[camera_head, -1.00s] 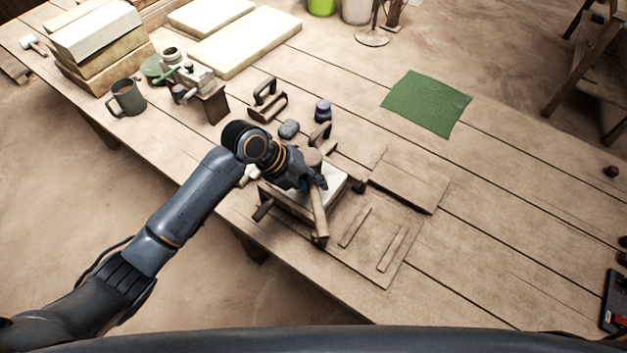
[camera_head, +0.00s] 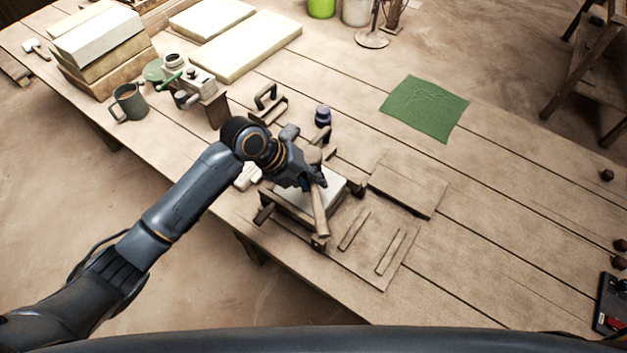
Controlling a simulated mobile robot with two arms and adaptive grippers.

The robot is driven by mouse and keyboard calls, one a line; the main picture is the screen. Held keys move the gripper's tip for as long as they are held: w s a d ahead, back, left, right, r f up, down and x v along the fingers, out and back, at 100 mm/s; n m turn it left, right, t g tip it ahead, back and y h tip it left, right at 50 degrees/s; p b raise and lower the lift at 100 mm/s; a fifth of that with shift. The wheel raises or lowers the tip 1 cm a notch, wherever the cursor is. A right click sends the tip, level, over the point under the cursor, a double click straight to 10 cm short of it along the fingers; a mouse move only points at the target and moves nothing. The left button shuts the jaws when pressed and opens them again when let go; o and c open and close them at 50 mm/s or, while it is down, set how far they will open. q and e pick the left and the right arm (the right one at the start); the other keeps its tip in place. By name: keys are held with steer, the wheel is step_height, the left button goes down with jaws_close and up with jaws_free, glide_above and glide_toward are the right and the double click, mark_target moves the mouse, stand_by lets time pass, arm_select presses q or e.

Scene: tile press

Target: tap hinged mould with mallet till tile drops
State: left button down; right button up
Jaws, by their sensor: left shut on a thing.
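My left gripper (camera_head: 314,180) is shut on the wooden handle of the mallet (camera_head: 320,213). The handle points toward the lower edge of the picture, and a brown rounded part, apparently the head, shows just beyond the fingers. The mallet is over the wooden mould (camera_head: 265,214), which has a pale slab (camera_head: 334,187) in it. My gripper and the mallet hide much of the mould, so I cannot tell whether the mallet touches it. A flat wooden board (camera_head: 408,187) lies right of the mould. My right gripper is not in view.
A board with two thin strips (camera_head: 372,250) lies by the mould. A small dark jar (camera_head: 322,116) and a handled wooden tool (camera_head: 268,104) stand behind. A mug (camera_head: 128,103) is at left.

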arm_select(q)
step_height(320, 180, down, 6)
steer(key=b, duration=0.5)
steer(key=shift+r+p, duration=0.5)
steer(key=shift+r, duration=0.05)
step_height(320, 180, up, 4)
steer(key=p, duration=0.3)
steer(key=shift+w+r+p, duration=0.1)
steer(key=shift+r+p, duration=0.15)
steer(key=shift+p, duration=0.1)
steer(key=shift+r, duration=0.15)
